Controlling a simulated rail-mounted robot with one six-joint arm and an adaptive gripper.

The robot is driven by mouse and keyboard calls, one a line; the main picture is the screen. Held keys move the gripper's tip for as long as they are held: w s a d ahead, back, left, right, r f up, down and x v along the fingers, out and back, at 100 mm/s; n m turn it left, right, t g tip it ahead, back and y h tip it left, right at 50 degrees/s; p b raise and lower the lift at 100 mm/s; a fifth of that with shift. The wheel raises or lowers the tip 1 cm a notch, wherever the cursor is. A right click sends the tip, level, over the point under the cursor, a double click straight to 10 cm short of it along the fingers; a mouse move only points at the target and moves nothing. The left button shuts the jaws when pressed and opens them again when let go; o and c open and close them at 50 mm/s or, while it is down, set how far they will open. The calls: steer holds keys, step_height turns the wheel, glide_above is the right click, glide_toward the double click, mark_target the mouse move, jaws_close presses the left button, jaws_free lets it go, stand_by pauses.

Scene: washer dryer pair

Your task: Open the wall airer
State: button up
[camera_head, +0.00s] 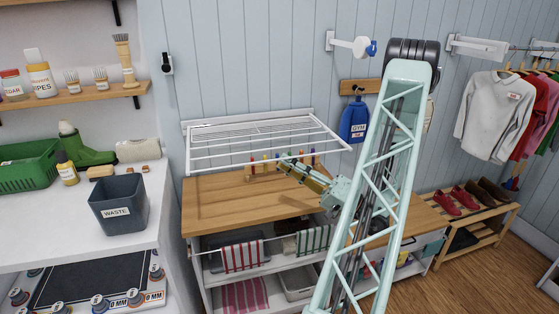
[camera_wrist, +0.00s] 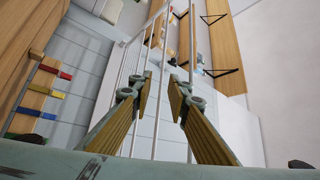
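The white wall airer (camera_head: 262,132) is mounted on the panelled wall above the wooden counter. Its rack of thin bars sticks out from the wall, roughly level, over the counter. My gripper (camera_head: 284,160) is at the airer's front right part, close to the front bars. In the wrist view my gripper (camera_wrist: 156,88) has its two fingers well apart, with nothing held. White bars of the airer (camera_wrist: 122,62) run past and between the fingertips in that view. I cannot tell whether a finger touches a bar.
The wooden counter (camera_head: 215,208) lies below, with a rack of coloured pegs (camera_head: 254,170) at its back. A waste bin (camera_head: 118,205) and a green basket (camera_head: 25,165) stand at the left.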

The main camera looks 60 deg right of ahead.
steer(key=shift+v, duration=1.8)
